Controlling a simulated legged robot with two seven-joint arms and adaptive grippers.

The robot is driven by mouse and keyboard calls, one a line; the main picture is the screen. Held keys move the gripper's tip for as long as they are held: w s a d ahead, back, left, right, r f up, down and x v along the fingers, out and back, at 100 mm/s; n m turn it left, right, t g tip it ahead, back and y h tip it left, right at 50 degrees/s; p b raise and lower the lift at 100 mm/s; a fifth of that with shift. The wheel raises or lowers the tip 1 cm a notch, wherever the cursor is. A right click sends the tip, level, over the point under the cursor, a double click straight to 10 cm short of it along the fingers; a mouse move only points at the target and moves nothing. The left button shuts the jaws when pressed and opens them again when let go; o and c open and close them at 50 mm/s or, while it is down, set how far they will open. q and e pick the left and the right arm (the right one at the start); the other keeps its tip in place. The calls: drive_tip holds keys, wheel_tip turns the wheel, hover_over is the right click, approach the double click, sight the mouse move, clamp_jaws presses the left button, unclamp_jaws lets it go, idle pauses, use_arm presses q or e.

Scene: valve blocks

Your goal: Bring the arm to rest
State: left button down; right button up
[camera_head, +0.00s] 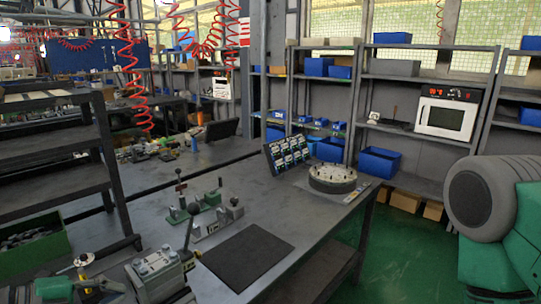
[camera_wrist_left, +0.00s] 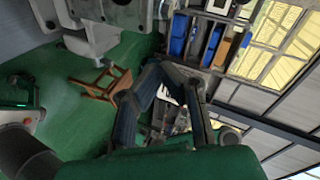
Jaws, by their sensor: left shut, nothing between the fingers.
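My left gripper (camera_wrist_left: 160,70) shows in the left wrist view. Its two dark fingers rise from the green palm and come together at the tips, with nothing between them. Beyond it are the green floor and shelving, and no object is touching the fingers. In the head view I cannot make out either gripper. A large grey and green arm part of mine fills the right edge of the head view, clear of the workbench (camera_head: 215,280). My right gripper is in neither view.
The bench holds a lever block (camera_head: 158,272), green-based clamps (camera_head: 205,207), a black mat (camera_head: 247,255), a round fixture (camera_head: 332,178) and a tilted rack (camera_head: 287,153). Shelves with blue bins (camera_head: 379,160) stand behind. A wooden stool (camera_wrist_left: 100,85) stands on open green floor.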

use_arm(q)
drive_tip(key=s+d+f+n+g+y+b, duration=0.1)
drive_tip(key=s+f+n+y+b, duration=0.15)
drive_tip(key=f+n, duration=0.4)
drive_tip(key=s+f+n+g+y+b, duration=0.2)
drive_tip(key=s+f+n, duration=0.15)
drive_tip(key=f, duration=0.55)
drive_tip(key=s+d+f+n+g+y+b, duration=0.1)
drive_tip(key=s+f+n+y+b, duration=0.2)
drive_tip(key=f, duration=0.5)
drive_tip(key=s+d+f+n+g+y+b, duration=0.1)
drive_tip(key=s+f+n+g, duration=0.3)
drive_tip(key=s+f+n, duration=0.4)
drive_tip(key=s+f+y+b, duration=0.1)
drive_tip(key=s+f, duration=0.1)
drive_tip(key=s, duration=0.3)
drive_tip(key=shift+s+n, duration=0.35)
drive_tip(key=shift+n, duration=0.05)
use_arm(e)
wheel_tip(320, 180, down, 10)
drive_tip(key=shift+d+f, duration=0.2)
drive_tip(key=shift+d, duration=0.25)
use_arm(q)
drive_tip(key=shift+a, duration=0.2)
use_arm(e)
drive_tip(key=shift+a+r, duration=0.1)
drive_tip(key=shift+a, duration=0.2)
